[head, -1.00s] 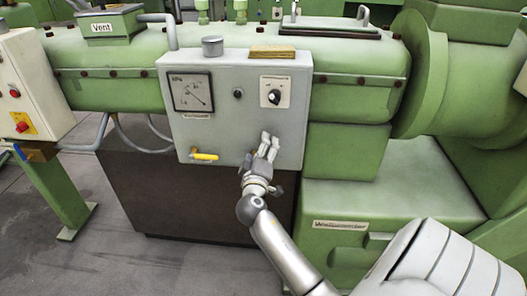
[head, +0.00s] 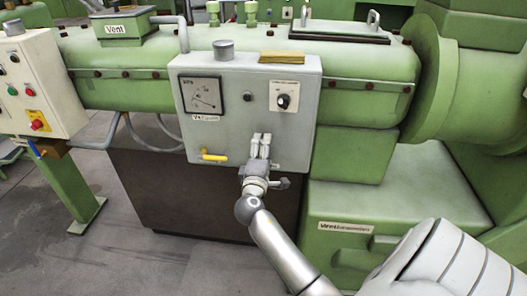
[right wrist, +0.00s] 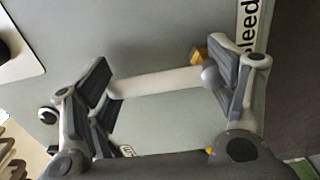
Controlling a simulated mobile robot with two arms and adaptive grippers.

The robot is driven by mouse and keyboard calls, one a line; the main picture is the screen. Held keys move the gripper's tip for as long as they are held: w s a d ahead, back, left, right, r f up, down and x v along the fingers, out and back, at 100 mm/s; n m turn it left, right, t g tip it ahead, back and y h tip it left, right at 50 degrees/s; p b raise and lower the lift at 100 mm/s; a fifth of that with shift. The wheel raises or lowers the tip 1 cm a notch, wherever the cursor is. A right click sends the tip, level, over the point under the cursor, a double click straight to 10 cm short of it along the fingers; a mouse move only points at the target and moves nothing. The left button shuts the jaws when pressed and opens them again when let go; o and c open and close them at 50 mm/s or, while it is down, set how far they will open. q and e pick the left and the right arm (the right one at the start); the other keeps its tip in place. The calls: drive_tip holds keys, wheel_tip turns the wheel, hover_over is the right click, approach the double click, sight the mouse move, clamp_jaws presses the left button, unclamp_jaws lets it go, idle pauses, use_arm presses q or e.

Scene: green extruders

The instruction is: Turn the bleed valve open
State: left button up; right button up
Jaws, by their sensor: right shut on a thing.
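My right gripper (head: 261,146) is at the lower part of the box front, right of the yellow handle. In the right wrist view my right gripper (right wrist: 160,88) has its fingers at the two ends of a pale lever (right wrist: 160,82), shut on it. A brass piece (right wrist: 197,54) sits by the lever's right end, and a partly cut-off label reading "leed" (right wrist: 247,28) is near it. In the head view the gripper hides this lever.
A green machine (head: 360,100) stands behind the box. A second control box (head: 35,85) with buttons is at the left, on a green post. A dark cabinet (head: 170,190) is below. Grey floor (head: 75,245) is open at the lower left.

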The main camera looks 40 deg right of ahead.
drive_tip(key=shift+w+r, duration=0.1)
drive_tip(key=shift+r, duration=0.1)
drive_tip(key=o, duration=1.5)
drive_tip(key=shift+w+a+f, duration=0.1)
drive_tip(key=shift+f, duration=0.05)
drive_tip(key=shift+c, duration=0.2)
drive_tip(key=shift+s+a+f, duration=0.1)
drive_tip(key=shift+s+a, duration=0.1)
drive_tip(key=shift+s, duration=0.1)
drive_tip(key=v, duration=1.1)
drive_tip(key=shift+s, duration=0.15)
drive_tip(key=shift+a, duration=0.15)
